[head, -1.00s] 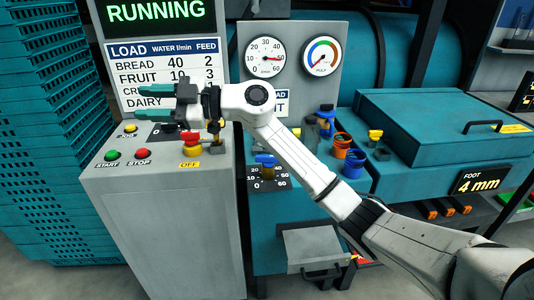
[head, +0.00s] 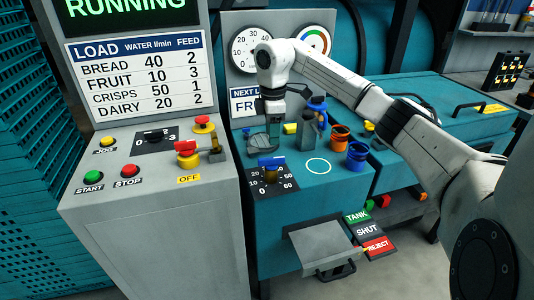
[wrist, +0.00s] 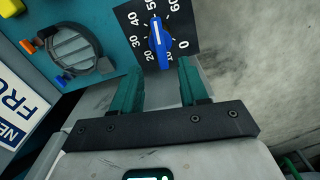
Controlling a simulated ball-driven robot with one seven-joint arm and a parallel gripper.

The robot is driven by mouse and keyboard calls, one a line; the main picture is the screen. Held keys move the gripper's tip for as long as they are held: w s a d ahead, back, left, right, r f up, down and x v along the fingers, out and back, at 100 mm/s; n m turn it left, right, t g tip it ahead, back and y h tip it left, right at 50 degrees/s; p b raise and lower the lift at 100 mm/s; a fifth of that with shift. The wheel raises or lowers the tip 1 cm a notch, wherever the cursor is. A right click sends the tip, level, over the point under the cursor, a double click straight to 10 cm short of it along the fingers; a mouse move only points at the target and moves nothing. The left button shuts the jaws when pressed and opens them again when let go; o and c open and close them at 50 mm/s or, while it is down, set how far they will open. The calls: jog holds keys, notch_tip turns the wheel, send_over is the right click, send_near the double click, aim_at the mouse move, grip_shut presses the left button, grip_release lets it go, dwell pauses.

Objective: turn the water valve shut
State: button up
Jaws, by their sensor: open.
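The water valve is a blue knob (head: 271,162) on a black dial plate (head: 287,186) marked 0 to 60, on the front of the teal bench. In the wrist view the blue knob (wrist: 159,38) has a white mark pointing towards about 50. My gripper (head: 274,145) points down above the bench, behind the knob in the head view. In the wrist view its two teal fingers (wrist: 161,68) are apart and empty. The knob shows past the fingertips, in line with the gap between them; nothing shows them touching it.
A grey console (head: 150,215) with buttons and a red-yellow lever (head: 188,150) stands left. A round grey port (wrist: 75,48) lies beside the dial. Blue and orange cups (head: 357,155) stand to the right. A grey drawer (head: 320,245) juts out below.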

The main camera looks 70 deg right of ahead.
aim_at(272, 158)
notch_tip(272, 158, down, 9)
jog(key=shift+w+r, duration=0.1)
jog(key=shift+r, duration=0.1)
jog(key=shift+a, duration=0.1)
jog(key=shift+c, duration=0.2)
grip_shut()
